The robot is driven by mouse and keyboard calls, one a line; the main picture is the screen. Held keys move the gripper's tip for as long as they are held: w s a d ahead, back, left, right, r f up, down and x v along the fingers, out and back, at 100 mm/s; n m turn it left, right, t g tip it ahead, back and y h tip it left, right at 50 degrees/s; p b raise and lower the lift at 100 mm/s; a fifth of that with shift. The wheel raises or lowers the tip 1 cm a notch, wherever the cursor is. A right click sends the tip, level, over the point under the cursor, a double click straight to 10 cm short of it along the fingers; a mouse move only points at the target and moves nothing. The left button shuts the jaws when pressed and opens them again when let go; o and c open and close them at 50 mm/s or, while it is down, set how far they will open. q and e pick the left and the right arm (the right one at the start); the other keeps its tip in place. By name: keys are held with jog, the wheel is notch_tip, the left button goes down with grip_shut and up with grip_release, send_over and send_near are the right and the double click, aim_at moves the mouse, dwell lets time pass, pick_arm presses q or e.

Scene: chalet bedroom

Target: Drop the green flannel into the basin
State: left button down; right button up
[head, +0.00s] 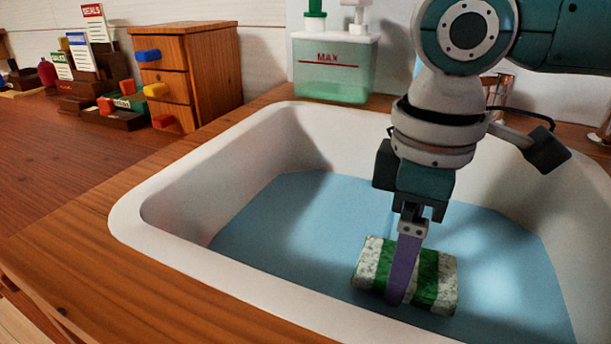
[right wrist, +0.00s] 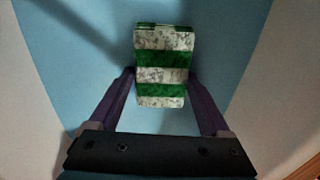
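The green flannel (head: 428,280) is a folded block with green and mottled white stripes. It is within the rim of the white basin (head: 160,213), over the blue bottom; I cannot tell whether it touches the bottom. My right gripper (head: 398,290) points down into the basin, with one purple finger in front of the flannel in the head view. In the right wrist view the flannel (right wrist: 162,72) is between both fingertips, which meet its sides. My left gripper is not in view.
The basin sits in a wooden counter (head: 75,250). Behind it stands a clear tank marked MAX (head: 333,70) with green liquid. A small wooden drawer unit (head: 190,70) and a rack with cards (head: 90,85) stand at the back left.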

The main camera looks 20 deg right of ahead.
jog(key=shift+o, duration=1.4)
jog(key=shift+r, duration=0.3)
notch_tip(320, 180, up, 13)
jog(key=p, duration=0.4)
jog(key=shift+f, duration=0.15)
jog(key=shift+a+p, duration=0.1)
jog(key=shift+p, duration=0.2)
